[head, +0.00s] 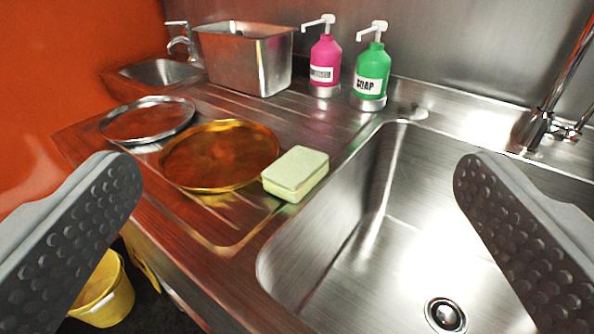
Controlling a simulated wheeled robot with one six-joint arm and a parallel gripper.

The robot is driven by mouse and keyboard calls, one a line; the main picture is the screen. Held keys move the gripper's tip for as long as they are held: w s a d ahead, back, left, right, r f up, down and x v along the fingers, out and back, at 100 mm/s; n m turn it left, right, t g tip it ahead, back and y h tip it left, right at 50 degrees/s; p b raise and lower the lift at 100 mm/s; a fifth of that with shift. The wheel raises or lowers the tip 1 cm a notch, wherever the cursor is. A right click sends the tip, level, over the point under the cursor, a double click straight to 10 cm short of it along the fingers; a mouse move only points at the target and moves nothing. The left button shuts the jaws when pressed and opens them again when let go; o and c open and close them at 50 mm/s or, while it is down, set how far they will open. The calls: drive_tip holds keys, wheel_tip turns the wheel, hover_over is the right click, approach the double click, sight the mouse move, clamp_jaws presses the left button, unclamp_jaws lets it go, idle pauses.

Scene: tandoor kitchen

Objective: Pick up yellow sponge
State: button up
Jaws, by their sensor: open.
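The yellow sponge (296,173) is a pale yellow block lying on the steel drainboard, between the gold tray and the left rim of the sink. It lies flat and is close to or touching the gold tray's right edge; I cannot tell which. My gripper (298,172) is open and empty, with one grey studded finger at the left of the view and one at the right. The sponge shows between the fingers, farther off than they are. Nothing hides the sponge.
A gold tray (220,155) and a silver tray (148,121) lie left of the sponge. A steel bin (246,60), pink bottle (325,66) and green soap bottle (371,75) stand behind. The sink basin (400,235) is empty. A yellow bucket (104,293) stands below.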

drive_tip(key=m+g, duration=1.7)
drive_tip(key=m, duration=0.8)
hover_over(291, 162)
wheel_tip(291, 162, down, 2)
drive_tip(key=f, duration=1.1)
drive_tip(key=shift+d+f, duration=0.3)
drive_tip(key=shift+f, duration=0.05)
drive_tip(key=shift+a+f, duration=0.15)
drive_tip(key=shift+f, duration=1.2)
drive_tip(key=shift+a+f, duration=0.1)
drive_tip(key=shift+f, duration=1.25)
drive_tip(key=c, duration=0.9)
drive_tip(key=shift+o, duration=0.2)
